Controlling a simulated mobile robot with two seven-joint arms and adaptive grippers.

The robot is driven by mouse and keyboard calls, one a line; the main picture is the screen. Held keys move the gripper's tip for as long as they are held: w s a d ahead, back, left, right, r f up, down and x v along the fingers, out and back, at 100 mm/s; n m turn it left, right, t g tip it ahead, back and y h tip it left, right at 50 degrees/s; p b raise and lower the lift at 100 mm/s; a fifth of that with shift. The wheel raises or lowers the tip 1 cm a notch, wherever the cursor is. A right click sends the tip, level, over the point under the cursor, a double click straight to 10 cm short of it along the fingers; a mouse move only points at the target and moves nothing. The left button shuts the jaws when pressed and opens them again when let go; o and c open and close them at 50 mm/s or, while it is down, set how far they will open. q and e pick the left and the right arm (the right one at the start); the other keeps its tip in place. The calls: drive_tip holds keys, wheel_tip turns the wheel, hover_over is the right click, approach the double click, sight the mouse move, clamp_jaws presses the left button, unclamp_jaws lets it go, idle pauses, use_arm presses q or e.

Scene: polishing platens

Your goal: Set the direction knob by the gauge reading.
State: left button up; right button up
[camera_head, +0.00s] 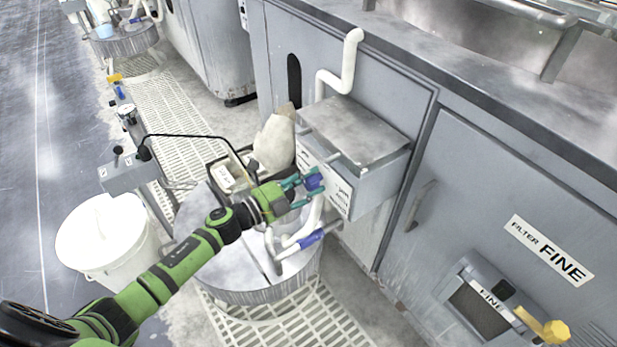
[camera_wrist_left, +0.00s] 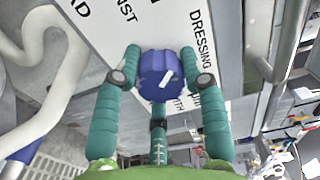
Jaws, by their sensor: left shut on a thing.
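The blue direction knob (camera_head: 313,182) is on the labelled front of a grey box (camera_head: 365,142). In the left wrist view the knob (camera_wrist_left: 155,66) has a white mark slanting towards the upper right. The white panel around it reads "DRESSING" at upper right; other words are partly hidden. My left gripper (camera_head: 305,188) is shut on the knob, with one teal finger on each side in the left wrist view (camera_wrist_left: 160,77). A small round white gauge (camera_head: 127,113) stands at left in the head view, too small to read. My right gripper is not in view.
White pipes (camera_head: 341,68) run above and below the box. A round metal platen (camera_head: 225,265) lies under my left arm, with a white bucket (camera_head: 108,237) to its left. A yellow-handled valve (camera_head: 555,332) and "FILTER FINE" label (camera_head: 548,250) are at lower right.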

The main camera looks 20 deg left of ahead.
use_arm(q)
drive_tip(key=shift+w+a+r+n, duration=0.15)
drive_tip(key=shift+r+n, duration=0.05)
drive_tip(key=shift+n, duration=0.1)
drive_tip(key=o, duration=1)
drive_tip(key=shift+o, duration=0.8)
drive_tip(key=shift+f, duration=0.15)
drive_tip(key=v, duration=1.2)
